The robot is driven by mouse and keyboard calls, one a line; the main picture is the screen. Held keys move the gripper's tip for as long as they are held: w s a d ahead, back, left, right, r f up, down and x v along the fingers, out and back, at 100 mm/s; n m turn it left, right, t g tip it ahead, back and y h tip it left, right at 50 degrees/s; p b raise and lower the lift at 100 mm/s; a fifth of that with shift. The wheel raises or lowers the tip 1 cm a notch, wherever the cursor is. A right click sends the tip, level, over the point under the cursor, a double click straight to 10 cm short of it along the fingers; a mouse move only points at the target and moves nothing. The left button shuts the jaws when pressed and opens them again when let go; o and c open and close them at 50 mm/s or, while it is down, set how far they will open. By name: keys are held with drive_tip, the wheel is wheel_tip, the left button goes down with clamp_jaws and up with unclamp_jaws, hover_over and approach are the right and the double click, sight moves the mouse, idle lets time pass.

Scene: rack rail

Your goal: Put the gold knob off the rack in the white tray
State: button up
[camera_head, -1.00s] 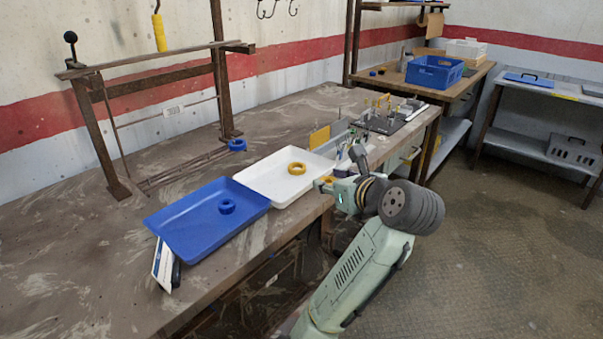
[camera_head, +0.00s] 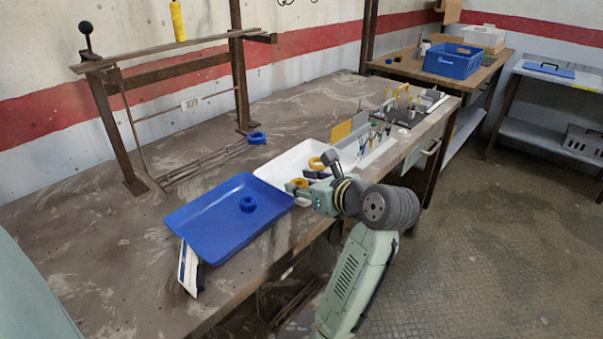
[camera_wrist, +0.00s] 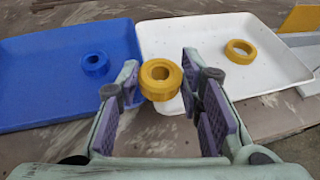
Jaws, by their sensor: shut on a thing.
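My gripper (camera_wrist: 160,88) is shut on a gold knob (camera_wrist: 160,78), a thick ring held between the fingertips. In the wrist view the held knob overlaps the near left part of the white tray (camera_wrist: 205,35), by the side facing the blue tray. Its height above the tray is hard to tell. In the head view the held gold knob (camera_head: 299,183) shows at the white tray's near edge, and my gripper partly hides that tray (camera_head: 275,170). A second gold ring (camera_wrist: 240,51) lies inside the white tray, towards its far right.
The blue tray (camera_head: 190,218) is left of the white tray and holds a blue ring (camera_head: 248,203). The rack (camera_head: 170,60) stands behind, with a yellow cylinder (camera_head: 178,20) above and another blue ring (camera_head: 256,138) by its foot. Tools and a yellow panel (camera_head: 341,131) are on the right.

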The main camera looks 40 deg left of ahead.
drive_tip(key=w+a+p, duration=0.1)
drive_tip(key=w+a, duration=0.1)
drive_tip(key=w, duration=0.1)
drive_tip(key=w+a, duration=0.2)
drive_tip(key=a, duration=0.1)
drive_tip(key=shift+w+a+f+p, duration=0.2)
drive_tip(key=shift+w+a+p, duration=0.1)
drive_tip(key=shift+w+p, duration=0.1)
drive_tip(key=shift+w+a+f, duration=0.25)
drive_tip(key=shift+w+a, duration=0.1)
drive_tip(key=shift+f+p, duration=0.55)
drive_tip(key=shift+f, duration=1.15)
drive_tip(key=shift+f, duration=0.15)
